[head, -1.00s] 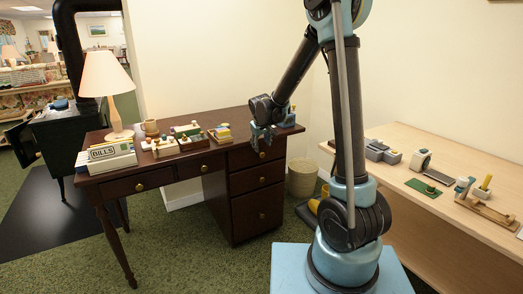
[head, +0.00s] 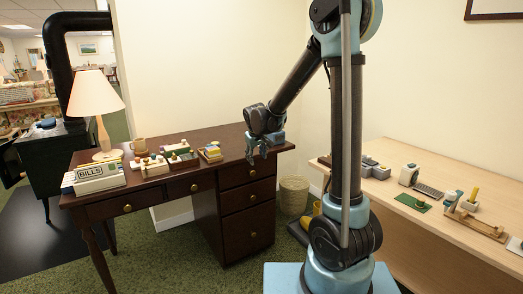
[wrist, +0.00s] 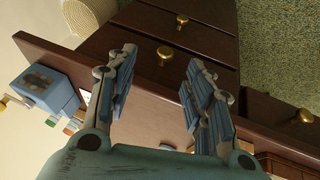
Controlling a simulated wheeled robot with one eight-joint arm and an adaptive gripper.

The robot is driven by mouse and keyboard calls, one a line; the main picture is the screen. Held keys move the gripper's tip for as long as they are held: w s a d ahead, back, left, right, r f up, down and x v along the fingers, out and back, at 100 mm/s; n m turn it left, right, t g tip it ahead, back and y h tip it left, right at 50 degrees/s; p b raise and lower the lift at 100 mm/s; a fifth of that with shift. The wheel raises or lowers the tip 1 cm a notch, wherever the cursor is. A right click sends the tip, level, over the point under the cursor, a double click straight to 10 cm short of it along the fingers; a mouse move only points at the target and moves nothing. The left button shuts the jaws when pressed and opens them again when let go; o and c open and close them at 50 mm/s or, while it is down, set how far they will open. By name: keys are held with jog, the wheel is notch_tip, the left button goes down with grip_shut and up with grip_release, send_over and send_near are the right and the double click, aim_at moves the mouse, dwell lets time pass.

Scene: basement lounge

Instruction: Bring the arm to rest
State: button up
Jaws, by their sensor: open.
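My gripper (head: 264,153) hangs from my arm over the right end of the dark wooden desk (head: 222,131) in the head view. In the wrist view my gripper (wrist: 158,95) is open, its two blue ridged fingers apart with nothing between them. Behind the fingers the desk's front edge and its drawers with brass knobs (wrist: 165,52) show. A blue-grey box-like thing (wrist: 47,88) lies on the desktop to the left of the fingers. In the head view it is mostly hidden behind my gripper.
The desk also bears a lamp (head: 98,106), a BILLS box (head: 97,178), a mug (head: 139,146) and small trays. A pale table (head: 455,190) with several small items stands at right. A wastebasket (head: 293,195) stands on the green carpet between them.

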jog(key=s+d+r+m+g, duration=0.1)
jog(key=s+d+r+m, duration=0.3)
jog(key=s+d, duration=1.3)
jog(key=s+d+f+m+g, duration=0.1)
jog(key=s+d+f, duration=0.2)
jog(key=s, duration=0.7)
jog(key=s+d+f+m+g, duration=0.1)
jog(key=s+d+f, duration=0.2)
jog(key=s, duration=0.7)
jog(key=shift+s+d+m, duration=0.3)
jog(key=shift+d+m, duration=0.1)
jog(key=shift+d, duration=0.2)
